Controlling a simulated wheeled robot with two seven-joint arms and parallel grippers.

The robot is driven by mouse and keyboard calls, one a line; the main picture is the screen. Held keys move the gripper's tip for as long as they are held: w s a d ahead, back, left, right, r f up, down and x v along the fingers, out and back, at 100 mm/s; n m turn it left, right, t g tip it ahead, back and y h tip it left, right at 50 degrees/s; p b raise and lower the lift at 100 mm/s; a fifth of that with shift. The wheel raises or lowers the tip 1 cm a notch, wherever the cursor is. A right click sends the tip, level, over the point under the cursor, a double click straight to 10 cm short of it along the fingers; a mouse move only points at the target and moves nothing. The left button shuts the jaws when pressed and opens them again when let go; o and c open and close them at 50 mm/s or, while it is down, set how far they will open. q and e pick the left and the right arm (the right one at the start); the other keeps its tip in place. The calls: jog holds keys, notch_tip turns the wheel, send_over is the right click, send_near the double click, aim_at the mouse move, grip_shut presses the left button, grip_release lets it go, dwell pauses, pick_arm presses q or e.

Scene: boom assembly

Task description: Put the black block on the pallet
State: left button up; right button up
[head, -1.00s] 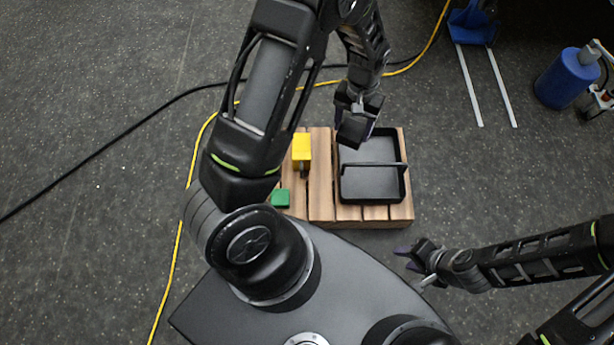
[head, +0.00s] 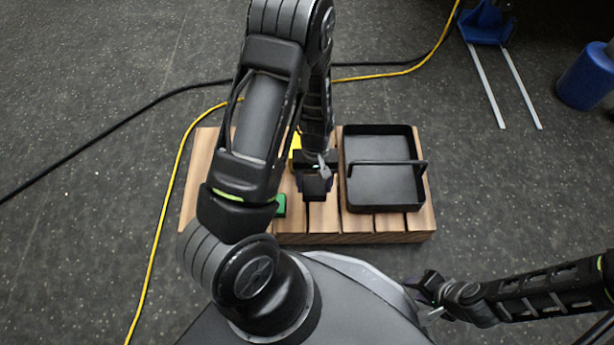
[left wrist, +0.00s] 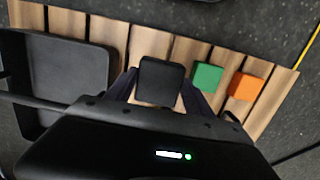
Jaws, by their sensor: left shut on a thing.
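The black block (left wrist: 161,80) is between the fingers of my left gripper (left wrist: 160,88) in the left wrist view. The gripper is shut on it. In the head view my left gripper (head: 315,180) and the black block (head: 315,188) are over the middle of the wooden pallet (head: 330,225), left of the black tray. I cannot tell whether the block touches the slats. The pallet also shows in the left wrist view (left wrist: 113,38). My right gripper (head: 428,290) is off the pallet at lower right, too small to tell if open.
A black tray with a handle (head: 382,185) stands on the pallet's right side. A green block (head: 280,205) and a yellow object (head: 296,145), partly hidden, are on the left side. An orange block (left wrist: 247,87) shows beside the green one. Cables cross the floor.

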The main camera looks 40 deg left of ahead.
pick_arm(q)
jog(key=w+d+r+m, duration=0.2)
jog(key=w+r+m, duration=0.1)
jog(key=r, duration=0.7)
jog(key=w+d+r+m+y, duration=0.1)
jog(key=w+d+r+m, duration=0.2)
jog(key=r, duration=0.6)
jog(key=w+d+r+m, duration=0.3)
jog(key=r+m, duration=0.4)
jog(key=r, duration=0.3)
jog(key=shift+w+r, duration=0.3)
jog(key=shift+w, duration=0.4)
jog(key=shift+d, duration=0.15)
